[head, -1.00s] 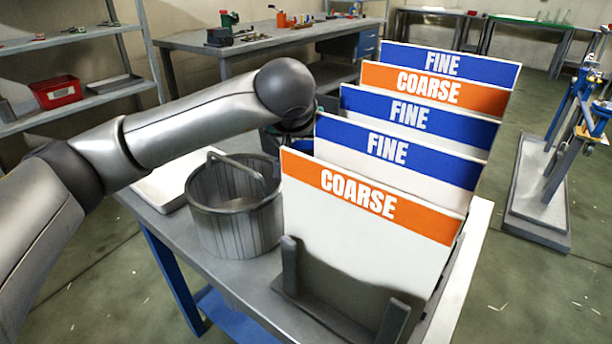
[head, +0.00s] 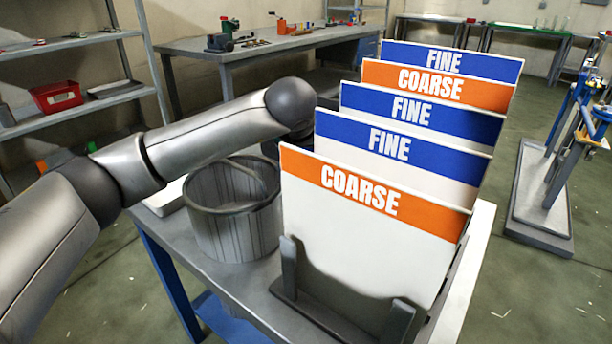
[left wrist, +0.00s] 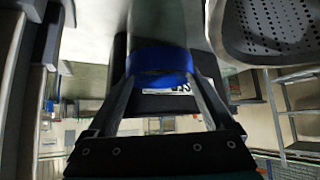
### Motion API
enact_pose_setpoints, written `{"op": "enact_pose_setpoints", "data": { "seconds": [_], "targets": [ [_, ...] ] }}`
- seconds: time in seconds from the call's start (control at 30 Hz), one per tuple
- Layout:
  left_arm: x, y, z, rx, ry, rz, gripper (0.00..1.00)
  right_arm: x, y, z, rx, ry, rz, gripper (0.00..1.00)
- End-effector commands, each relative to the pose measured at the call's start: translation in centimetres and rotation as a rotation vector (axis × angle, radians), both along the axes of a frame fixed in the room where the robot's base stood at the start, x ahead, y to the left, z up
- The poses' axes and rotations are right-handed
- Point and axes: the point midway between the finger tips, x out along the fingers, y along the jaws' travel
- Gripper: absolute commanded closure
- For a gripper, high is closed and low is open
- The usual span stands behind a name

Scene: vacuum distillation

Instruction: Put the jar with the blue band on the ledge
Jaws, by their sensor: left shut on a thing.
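The jar's blue band (left wrist: 160,62) shows in the left wrist view, with a white label bearing dark marks just below it. My left gripper (left wrist: 161,84) is shut on this jar, with one finger on each side. In the head view my left arm reaches in from the left and its far end goes behind the upright boards, so the gripper and jar are hidden there. I cannot make out the ledge for certain in either view. My right gripper is not in view.
Upright boards marked FINE and COARSE, the nearest orange-banded (head: 370,240), stand in a rack on the table (head: 262,292). A grey bucket (head: 235,222) stands left of them, close to my arm. A perforated metal thing (left wrist: 272,28) is at the wrist view's upper right. Shelves (head: 75,113) stand behind.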

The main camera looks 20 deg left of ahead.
Motion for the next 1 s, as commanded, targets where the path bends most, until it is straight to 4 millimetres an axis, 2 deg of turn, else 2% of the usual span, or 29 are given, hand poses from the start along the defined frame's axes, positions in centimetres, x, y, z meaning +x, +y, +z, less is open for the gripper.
{"op": "enact_pose_setpoints", "data": {
  "seconds": [0.07,0.5,0.6,1.0],
  "targets": [
    [-0.02,0.01,0.00,0.000,0.000,0.000,0.42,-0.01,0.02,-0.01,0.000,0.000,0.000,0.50],
    [-0.02,0.03,0.00,0.001,0.000,0.001,0.91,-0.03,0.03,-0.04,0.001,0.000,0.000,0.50],
    [-0.02,0.03,0.00,0.001,0.000,0.001,1.00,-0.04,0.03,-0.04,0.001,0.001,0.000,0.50],
    [0.02,0.02,0.32,0.000,-0.002,0.000,1.00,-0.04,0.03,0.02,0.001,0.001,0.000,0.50]
  ]
}}
